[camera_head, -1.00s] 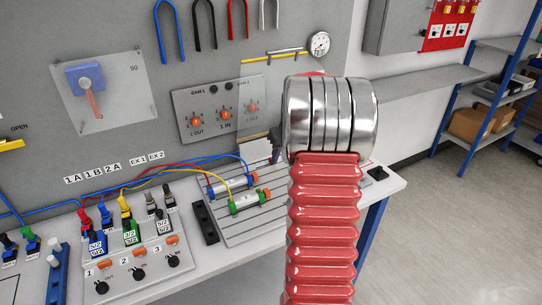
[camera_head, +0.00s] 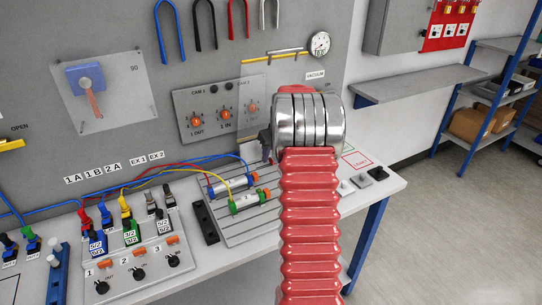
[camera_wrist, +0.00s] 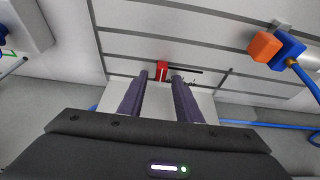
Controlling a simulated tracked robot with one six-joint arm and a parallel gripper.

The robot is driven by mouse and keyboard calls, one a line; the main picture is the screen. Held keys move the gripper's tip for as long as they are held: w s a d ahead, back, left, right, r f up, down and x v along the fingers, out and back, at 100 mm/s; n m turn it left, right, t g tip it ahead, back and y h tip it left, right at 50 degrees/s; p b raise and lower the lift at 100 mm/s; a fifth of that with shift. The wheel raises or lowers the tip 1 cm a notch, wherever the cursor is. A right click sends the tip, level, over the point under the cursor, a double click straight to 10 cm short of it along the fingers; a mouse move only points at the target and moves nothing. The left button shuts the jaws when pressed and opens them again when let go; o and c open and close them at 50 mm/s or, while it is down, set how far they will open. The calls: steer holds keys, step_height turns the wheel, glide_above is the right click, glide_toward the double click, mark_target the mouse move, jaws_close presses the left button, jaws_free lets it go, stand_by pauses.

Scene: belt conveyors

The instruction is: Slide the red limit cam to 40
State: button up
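The red limit cam (camera_wrist: 162,72) is a small red block with a pale mark, at the upper middle of the wrist view. It sits at a dark slot or line on a pale surface. My gripper (camera_wrist: 161,77) is open, with its two dark fingers reaching towards the cam, one tip to each side of it in the picture. Gaps show between the cam and both fingers; I cannot tell the depth between them. The scale and its 40 mark are not readable.
In the wrist view, an orange-and-blue cylinder end (camera_wrist: 275,48) with a blue hose lies to the right. In the head view, a grooved plate (camera_head: 235,228) carries two cylinders, left of my arm. A CAM panel (camera_head: 205,112) with orange knobs and a clear sheet stand behind.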

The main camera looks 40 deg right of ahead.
steer(key=shift+c, duration=0.7)
jaws_close()
